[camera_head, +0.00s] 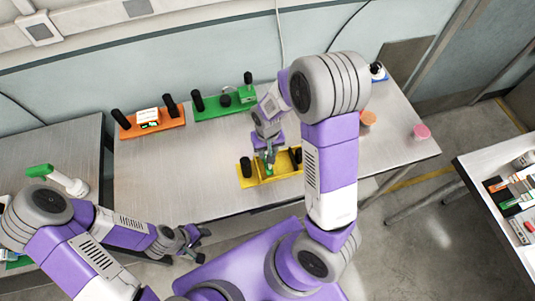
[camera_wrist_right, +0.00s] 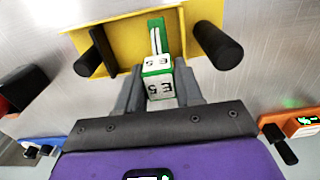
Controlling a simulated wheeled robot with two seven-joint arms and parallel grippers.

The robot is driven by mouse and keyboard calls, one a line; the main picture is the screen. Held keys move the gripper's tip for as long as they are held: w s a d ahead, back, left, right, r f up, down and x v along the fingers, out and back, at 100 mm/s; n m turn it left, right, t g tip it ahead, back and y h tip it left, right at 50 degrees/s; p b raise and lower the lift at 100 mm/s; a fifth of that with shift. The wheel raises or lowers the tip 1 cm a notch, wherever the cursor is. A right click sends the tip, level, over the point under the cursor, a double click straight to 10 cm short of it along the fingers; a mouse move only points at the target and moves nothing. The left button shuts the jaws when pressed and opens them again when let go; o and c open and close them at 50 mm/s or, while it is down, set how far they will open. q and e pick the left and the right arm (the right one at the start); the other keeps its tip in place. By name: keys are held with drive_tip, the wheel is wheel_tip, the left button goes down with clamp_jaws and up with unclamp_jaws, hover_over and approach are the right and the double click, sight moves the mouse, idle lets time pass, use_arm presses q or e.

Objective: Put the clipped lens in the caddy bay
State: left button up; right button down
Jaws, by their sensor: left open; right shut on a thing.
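A yellow caddy (camera_head: 252,181) with black posts sits near the front edge of the metal table; it also shows in the right wrist view (camera_wrist_right: 125,38). My right gripper (camera_head: 268,157) is above it, pointing down, and is shut on a white block with green parts and black markings (camera_wrist_right: 157,88), which looks like the clipped lens. The block is over the middle of the caddy, between the posts; whether it touches the caddy floor cannot be told. A green-and-white strip (camera_wrist_right: 156,36) shows just beyond it. My left gripper (camera_head: 197,246) is open and empty, off the table's front edge.
Behind stand an orange caddy (camera_head: 165,130) with a small display and a green caddy (camera_head: 225,110) with black posts. The table's left front is clear.

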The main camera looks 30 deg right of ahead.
wheel_tip(320, 180, down, 2)
drive_tip(key=shift+f, duration=0.3)
drive_tip(key=shift+f+b, duration=0.2)
drive_tip(key=shift+b, duration=0.1)
drive_tip(key=c, duration=0.7)
unclamp_jaws()
drive_tip(key=shift+c, duration=0.2)
drive_tip(key=shift+r, duration=0.15)
